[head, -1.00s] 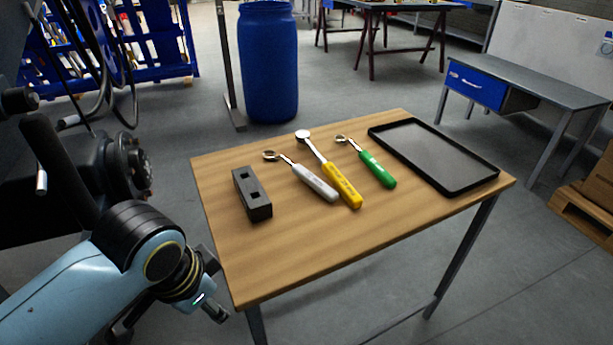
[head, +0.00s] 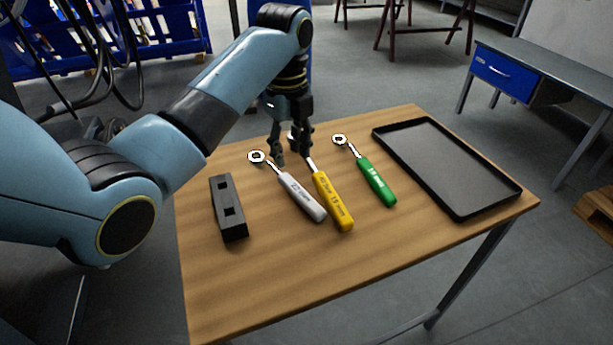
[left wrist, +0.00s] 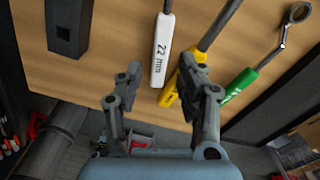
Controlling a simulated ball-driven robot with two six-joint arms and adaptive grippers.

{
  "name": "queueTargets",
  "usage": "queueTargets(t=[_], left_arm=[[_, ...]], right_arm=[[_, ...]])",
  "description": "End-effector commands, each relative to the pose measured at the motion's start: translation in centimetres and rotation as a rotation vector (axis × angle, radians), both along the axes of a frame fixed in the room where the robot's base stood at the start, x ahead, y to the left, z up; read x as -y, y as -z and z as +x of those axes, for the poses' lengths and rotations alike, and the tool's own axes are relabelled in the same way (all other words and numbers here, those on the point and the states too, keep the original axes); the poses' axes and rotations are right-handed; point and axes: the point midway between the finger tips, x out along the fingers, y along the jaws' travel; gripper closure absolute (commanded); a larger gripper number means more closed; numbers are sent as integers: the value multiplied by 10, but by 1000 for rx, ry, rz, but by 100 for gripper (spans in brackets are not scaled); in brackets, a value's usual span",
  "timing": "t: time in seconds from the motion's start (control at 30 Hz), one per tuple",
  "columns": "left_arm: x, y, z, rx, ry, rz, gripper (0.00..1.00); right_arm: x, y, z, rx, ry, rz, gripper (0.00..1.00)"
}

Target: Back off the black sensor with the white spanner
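The white spanner (head: 302,197) lies on the wooden table, its ring end (head: 257,156) toward the far left. In the left wrist view, its white handle (left wrist: 161,50) reads "22 mm". My left gripper (head: 288,158) is above the table near the white and yellow spanners' far parts. In the left wrist view it is open (left wrist: 163,82), with no object held; the white handle shows beyond the gap between the fingers. The yellow handle is partly behind the right finger. I cannot pick out the black sensor. My right gripper is not in view.
A yellow spanner (head: 333,205) and a green spanner (head: 376,182) lie right of the white one. A black block (head: 222,190) with square holes lies to the left. A black tray (head: 487,208) is at the table's right. The table's front area is bare.

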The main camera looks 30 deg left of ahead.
Motion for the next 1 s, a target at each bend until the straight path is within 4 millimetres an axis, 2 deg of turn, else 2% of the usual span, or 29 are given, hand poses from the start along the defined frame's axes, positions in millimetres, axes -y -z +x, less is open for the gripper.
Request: queueTargets(t=[0.07,0.17,0.3,0.47,0.57,0.8,1.0], left_arm=[[-1,-4,6,-12,56,-6,62],[-1,5,8,-18,82,-9,62],[-1,30,7,-17,82,-9,62],[-1,47,8,-15,81,-8,62],[0,55,7,-15,81,-8,62],[2,92,2,-15,80,-7,62],[2,101,3,-13,80,-7,62]], right_arm=[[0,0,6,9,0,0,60],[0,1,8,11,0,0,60],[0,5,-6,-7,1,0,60],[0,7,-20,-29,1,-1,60],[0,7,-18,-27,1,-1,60],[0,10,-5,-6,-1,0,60],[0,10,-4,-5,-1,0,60]])
